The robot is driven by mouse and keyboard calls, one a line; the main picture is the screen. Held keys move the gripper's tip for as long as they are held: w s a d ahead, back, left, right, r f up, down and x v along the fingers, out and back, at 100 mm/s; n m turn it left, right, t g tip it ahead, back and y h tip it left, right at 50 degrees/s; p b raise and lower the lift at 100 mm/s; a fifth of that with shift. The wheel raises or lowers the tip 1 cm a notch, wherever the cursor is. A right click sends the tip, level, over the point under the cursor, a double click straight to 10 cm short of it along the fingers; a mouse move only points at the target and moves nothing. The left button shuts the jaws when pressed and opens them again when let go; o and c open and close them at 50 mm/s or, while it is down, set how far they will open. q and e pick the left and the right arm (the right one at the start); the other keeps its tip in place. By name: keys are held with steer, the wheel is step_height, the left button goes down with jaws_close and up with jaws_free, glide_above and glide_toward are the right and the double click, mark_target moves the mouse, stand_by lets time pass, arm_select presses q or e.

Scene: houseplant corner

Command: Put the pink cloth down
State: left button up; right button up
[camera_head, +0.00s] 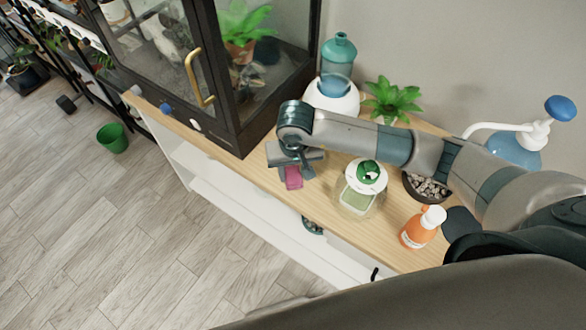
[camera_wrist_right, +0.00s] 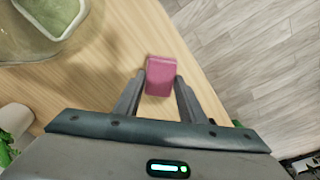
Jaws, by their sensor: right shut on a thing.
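The pink cloth (camera_wrist_right: 160,75) is a small folded block between the two fingers of my right gripper (camera_wrist_right: 160,92) in the right wrist view. In the head view the right gripper (camera_head: 291,172) is near the wooden shelf top's front edge, and the pink cloth (camera_head: 293,178) shows just below its fingers. The gripper is shut on the cloth. The wooden top (camera_head: 310,210) lies beneath it; I cannot tell whether the cloth touches the wood. My left gripper is not in view.
A glass jar with a green-and-white lid (camera_head: 367,176) stands right of the gripper. An orange spray bottle (camera_head: 421,228), a bowl of pebbles (camera_head: 428,187) and a small plant (camera_head: 391,98) are also on the top. A dark glass cabinet (camera_head: 235,128) stands to the left. A green bucket (camera_head: 112,138) is on the floor.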

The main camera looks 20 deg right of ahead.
mark_target(293, 177)
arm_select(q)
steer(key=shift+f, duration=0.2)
arm_select(e)
steer(key=shift+f, duration=0.15)
steer(key=o, duration=1.1)
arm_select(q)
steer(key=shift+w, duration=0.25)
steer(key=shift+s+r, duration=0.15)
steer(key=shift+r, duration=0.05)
arm_select(e)
steer(key=shift+r, duration=0.25)
steer(key=shift+r+b, duration=0.3)
steer(key=shift+r, duration=0.05)
steer(key=r, duration=0.2)
steer(key=r+b, duration=0.1)
steer(key=shift+s+r, duration=0.2)
steer(key=shift+r, duration=0.2)
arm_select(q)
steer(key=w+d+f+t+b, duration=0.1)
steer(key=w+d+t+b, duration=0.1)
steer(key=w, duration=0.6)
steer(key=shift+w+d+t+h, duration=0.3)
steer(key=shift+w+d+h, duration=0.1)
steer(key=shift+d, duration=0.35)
arm_select(e)
step_height(293, 177, up, 7)
steer(key=s, duration=0.1)
steer(key=shift+a, duration=0.15)
steer(key=shift+r, duration=0.15)
